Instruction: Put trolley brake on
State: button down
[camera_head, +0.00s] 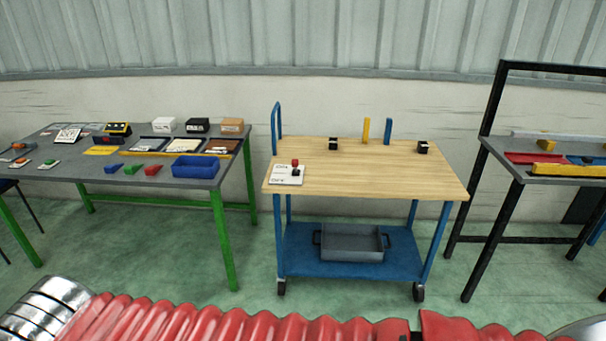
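The trolley has a wooden top (365,180), blue legs and small dark castors, and stands in the middle of the view. A white plate (283,180) with dark lettering lies at the left front corner of its top. The lettering seems to read ON at the far edge and OFF at the near edge. A small lever with a red knob (295,162) and a dark base stands on the plate's right side, nearer the far edge. Its exact tilt is too small to tell. My gripper is not in view. A red ribbed part of my own body crosses the bottom.
The trolley top also holds two black blocks, a yellow upright (366,130) and a blue upright (388,130). A grey tray (351,243) is on the lower shelf (300,262). A cluttered green-legged table (75,168) stands left, a black-framed bench (510,160) right.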

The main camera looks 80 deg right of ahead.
aim_at(294, 162)
jog(key=z, duration=0.35)
jog(key=i, duration=0.55)
jog(key=z, duration=1)
jog(key=i, duration=0.7)
jog(key=z, duration=0.45)
